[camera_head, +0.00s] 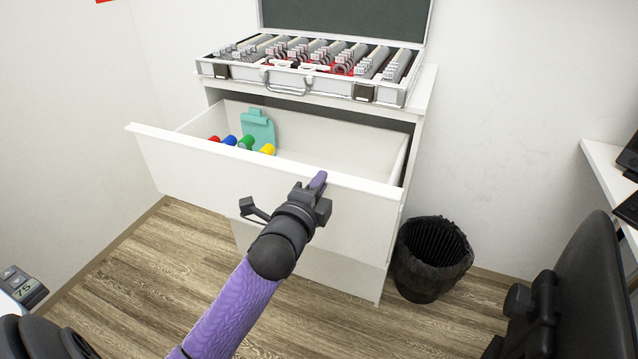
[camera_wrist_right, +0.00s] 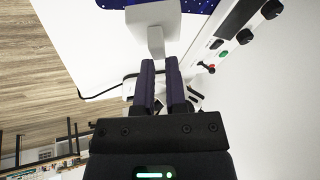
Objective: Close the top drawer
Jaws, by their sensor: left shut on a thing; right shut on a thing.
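The top drawer (camera_head: 360,192) is a white drawer pulled far out of a white cabinet (camera_head: 415,125). It holds a teal clipboard-like item (camera_head: 258,127) and several coloured cylinders (camera_head: 246,142). My left gripper (camera_head: 318,181) is at the upper edge of the drawer front, right of its middle. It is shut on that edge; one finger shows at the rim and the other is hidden. My right gripper (camera_wrist_right: 162,80) shows only in the right wrist view. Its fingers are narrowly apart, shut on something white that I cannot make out.
An open case of lenses (camera_head: 310,65) stands on the cabinet. A black waste bin (camera_head: 430,258) is right of the drawer. A dark chair (camera_head: 585,290) is at the right. In the right wrist view, a white stand (camera_wrist_right: 155,16) is beyond the fingers.

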